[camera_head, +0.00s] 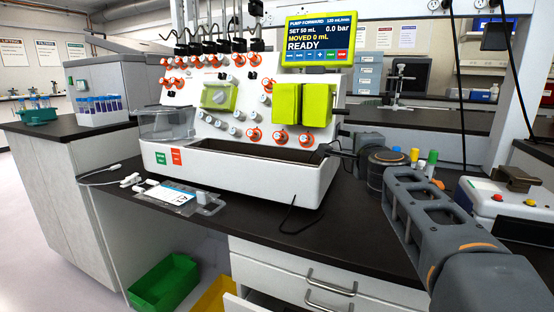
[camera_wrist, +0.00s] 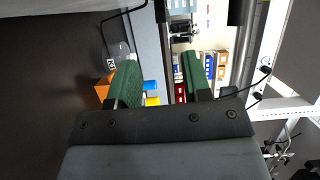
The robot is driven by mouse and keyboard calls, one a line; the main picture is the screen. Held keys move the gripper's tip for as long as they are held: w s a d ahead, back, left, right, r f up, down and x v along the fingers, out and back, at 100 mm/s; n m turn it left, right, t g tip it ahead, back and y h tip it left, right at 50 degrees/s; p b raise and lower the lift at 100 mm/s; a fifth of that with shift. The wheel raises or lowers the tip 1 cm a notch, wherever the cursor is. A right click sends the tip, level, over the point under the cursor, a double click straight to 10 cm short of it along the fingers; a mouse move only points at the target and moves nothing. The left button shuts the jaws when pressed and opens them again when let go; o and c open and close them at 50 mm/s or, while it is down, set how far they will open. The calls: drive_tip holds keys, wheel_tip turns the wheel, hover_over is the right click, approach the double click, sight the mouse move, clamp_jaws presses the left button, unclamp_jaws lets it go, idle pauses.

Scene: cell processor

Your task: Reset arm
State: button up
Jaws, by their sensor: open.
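My arm (camera_head: 425,212) reaches in from the lower right of the head view, bent at a joint beside the cell processor (camera_head: 250,175). My gripper (camera_head: 330,150) is small and dark there, at the right end of the processor's front tray; I cannot tell whether it touches the machine. In the wrist view my gripper (camera_wrist: 160,62) shows two green fingers spread apart, with nothing held between them. The processor is white, with orange-ringed valves, green blocks and a screen (camera_head: 317,38) reading READY.
A clear bag with a label (camera_head: 180,197) and tubing lies on the dark counter (camera_head: 235,235) at the front. Capped tubes (camera_head: 430,160) stand behind my arm. A device with red and yellow buttons (camera_head: 505,205) is at right. Green (camera_head: 165,283) and yellow (camera_head: 215,297) bins sit below.

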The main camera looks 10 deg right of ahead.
drive_tip(key=s+a+r+n+g+y+p, duration=0.6)
drive_tip(key=s+a+n+p, duration=0.45)
drive_tip(key=p, duration=1.05)
drive_tip(key=s+r+n+g+h+p, duration=0.1)
drive_tip(key=s+n+g+h+p, duration=0.2)
drive_tip(key=s+n+g+p, duration=0.5)
drive_tip(key=shift+s+d+r+n+h+p, duration=0.4)
drive_tip(key=shift+s+p, duration=2.4)
drive_tip(key=shift+p, duration=1.85)
drive_tip(key=shift+a, duration=0.1)
